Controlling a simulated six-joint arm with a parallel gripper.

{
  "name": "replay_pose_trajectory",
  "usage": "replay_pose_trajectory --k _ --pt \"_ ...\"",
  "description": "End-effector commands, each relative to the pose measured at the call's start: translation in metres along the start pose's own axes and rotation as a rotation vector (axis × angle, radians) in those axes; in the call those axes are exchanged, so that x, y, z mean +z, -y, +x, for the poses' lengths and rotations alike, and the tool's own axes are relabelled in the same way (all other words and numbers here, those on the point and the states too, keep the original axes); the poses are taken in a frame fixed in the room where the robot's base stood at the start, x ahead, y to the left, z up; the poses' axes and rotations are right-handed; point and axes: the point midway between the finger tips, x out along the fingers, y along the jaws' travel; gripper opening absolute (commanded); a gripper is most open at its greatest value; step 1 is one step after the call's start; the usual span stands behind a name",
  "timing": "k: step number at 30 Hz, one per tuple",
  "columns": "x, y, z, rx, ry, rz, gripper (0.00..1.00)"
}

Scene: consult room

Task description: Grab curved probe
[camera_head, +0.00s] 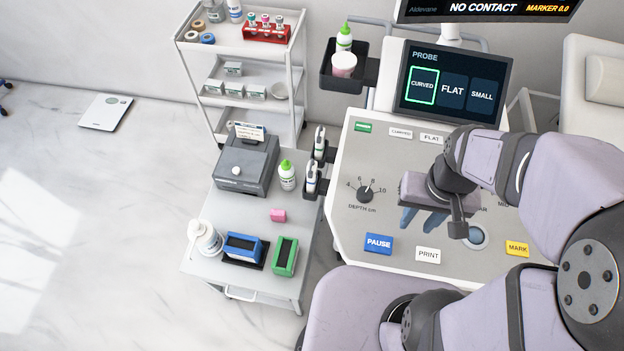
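Two white-and-dark probes stand upright in black holders on the left side of the ultrasound console (345,225). One is the farther probe (320,143) and the other the nearer probe (311,177). They are small here, and I cannot tell which one is curved. The console screen (453,85) has its CURVED tile outlined in green. My gripper (422,219) hangs over the console panel, to the right of both probes and apart from them. Its blue fingers are partly hidden under its body, so their opening is unclear. I see nothing held in it.
A black bin (330,77) hangs above the holders. Floor farther left is mostly clear.

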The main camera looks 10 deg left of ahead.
Motion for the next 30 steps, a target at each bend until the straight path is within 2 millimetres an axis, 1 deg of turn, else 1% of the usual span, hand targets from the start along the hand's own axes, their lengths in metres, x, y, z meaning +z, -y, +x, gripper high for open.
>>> replay_pose_trajectory --k 9,17,18,19,21,26,29,30 --pt "0.0 0.0 -0.054 0.0 0.0 -0.003 0.3" --pt "0.0 0.0 -0.094 0.0 0.0 -0.007 0.3" --pt "-0.003 0.004 -0.087 -0.006 -0.011 -0.014 0.3" --pt "-0.011 0.014 -0.07 -0.021 -0.04 -0.027 0.3" --pt "-0.029 0.032 -0.055 -0.049 -0.103 -0.046 0.3" --pt "-0.066 0.076 -0.028 -0.115 -0.254 -0.081 0.3" --pt "-0.09 0.108 -0.01 -0.158 -0.362 -0.098 0.3" --pt "-0.099 0.122 -0.002 -0.175 -0.41 -0.104 0.3"
